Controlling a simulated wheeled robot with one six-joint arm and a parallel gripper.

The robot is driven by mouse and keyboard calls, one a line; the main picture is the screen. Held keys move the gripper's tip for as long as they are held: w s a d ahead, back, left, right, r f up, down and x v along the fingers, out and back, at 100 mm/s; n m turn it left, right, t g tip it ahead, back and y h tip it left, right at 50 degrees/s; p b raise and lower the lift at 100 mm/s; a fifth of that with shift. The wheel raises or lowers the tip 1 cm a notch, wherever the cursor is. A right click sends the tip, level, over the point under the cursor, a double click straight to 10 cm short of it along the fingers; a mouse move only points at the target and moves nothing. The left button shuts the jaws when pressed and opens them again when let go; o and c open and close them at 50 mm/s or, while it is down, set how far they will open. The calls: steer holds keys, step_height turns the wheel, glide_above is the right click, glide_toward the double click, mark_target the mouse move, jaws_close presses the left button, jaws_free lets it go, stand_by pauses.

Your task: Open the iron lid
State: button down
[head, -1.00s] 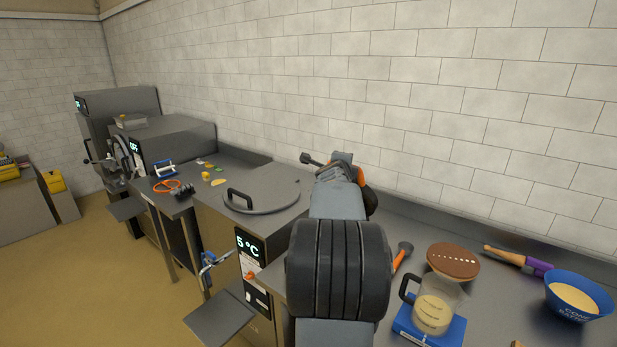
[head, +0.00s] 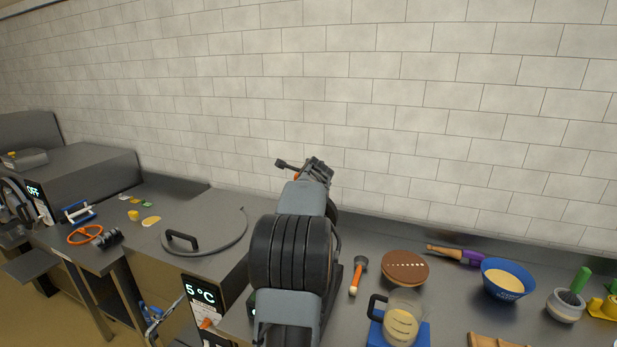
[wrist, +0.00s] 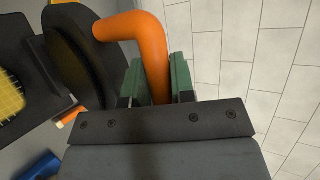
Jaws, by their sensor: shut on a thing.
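My gripper (wrist: 157,82) is shut on the orange handle (wrist: 140,27) of the iron, with a green pad on each side of it. The iron's lid (wrist: 72,62), dark and round, shows edge-on in the wrist view beside the handle. It stands raised and steeply tilted, apart from the dark lower part (wrist: 35,100), where a yellow waffle (wrist: 8,97) shows. In the head view my gripper (head: 318,170) is high in front of the wall. My arm hides most of the iron there.
A jug on a blue scale (head: 415,338), a brown round lid (head: 405,267), a blue bowl (head: 508,292) and a grey pot (head: 565,306) stand right of my arm. A round grey well lid (head: 205,232) lies to the left. The tiled wall (head: 400,100) rises close behind.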

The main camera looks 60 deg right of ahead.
steer(key=shift+r, duration=0.1)
steer(key=c, duration=1)
jaws_free()
steer(key=b+v, duration=0.3)
steer(key=v, duration=1)
steer(key=shift+s+a, duration=0.15)
steer(key=shift+a, duration=0.15)
